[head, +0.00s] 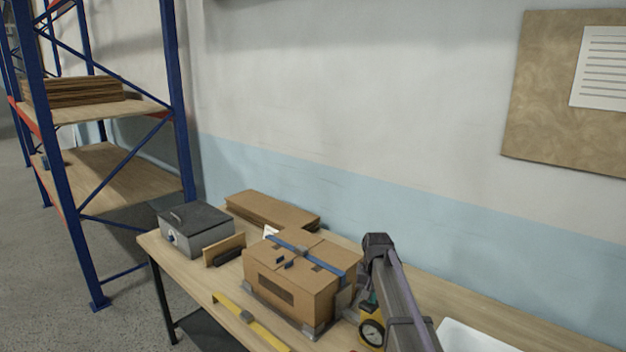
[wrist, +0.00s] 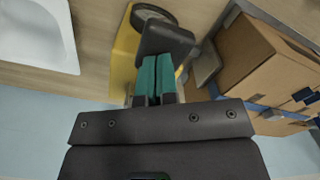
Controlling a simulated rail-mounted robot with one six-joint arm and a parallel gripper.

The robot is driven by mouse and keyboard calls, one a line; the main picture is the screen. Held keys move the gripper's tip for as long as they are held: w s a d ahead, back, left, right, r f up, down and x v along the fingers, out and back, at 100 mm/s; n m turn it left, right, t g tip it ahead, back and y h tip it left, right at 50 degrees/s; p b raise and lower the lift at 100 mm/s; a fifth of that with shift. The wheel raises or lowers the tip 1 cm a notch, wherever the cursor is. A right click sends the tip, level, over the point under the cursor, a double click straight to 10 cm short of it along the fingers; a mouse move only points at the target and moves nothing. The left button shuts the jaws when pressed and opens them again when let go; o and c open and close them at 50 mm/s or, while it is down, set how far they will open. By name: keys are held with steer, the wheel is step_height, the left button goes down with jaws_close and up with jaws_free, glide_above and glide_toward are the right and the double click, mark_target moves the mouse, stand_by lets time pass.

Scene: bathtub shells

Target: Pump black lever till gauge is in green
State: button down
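The yellow pump (head: 369,315) stands on the table to the right of the cardboard box, partly hidden behind my arm. Its round gauge (head: 372,332) has a dark rim and a pale face, too small to read. In the wrist view the yellow body (wrist: 122,50) and the rim of the gauge (wrist: 153,14) show at the top. The black lever (wrist: 166,39) lies right at my fingertips. My gripper (wrist: 157,58) has its teal fingers together, with only a thin line between them. I cannot tell whether the fingertips touch the lever.
A cardboard box (head: 290,285) with a blue strap stands close left of the pump. A grey metal box (head: 196,230), flat cardboard (head: 270,210) and a yellow strip (head: 250,322) are further left. A white tray (head: 475,338) is to the right.

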steer(key=shift+f+b, duration=0.85)
steer(key=shift+f, duration=0.1)
step_height(320, 180, up, 10)
steer(key=p, duration=1)
stand_by(1.4)
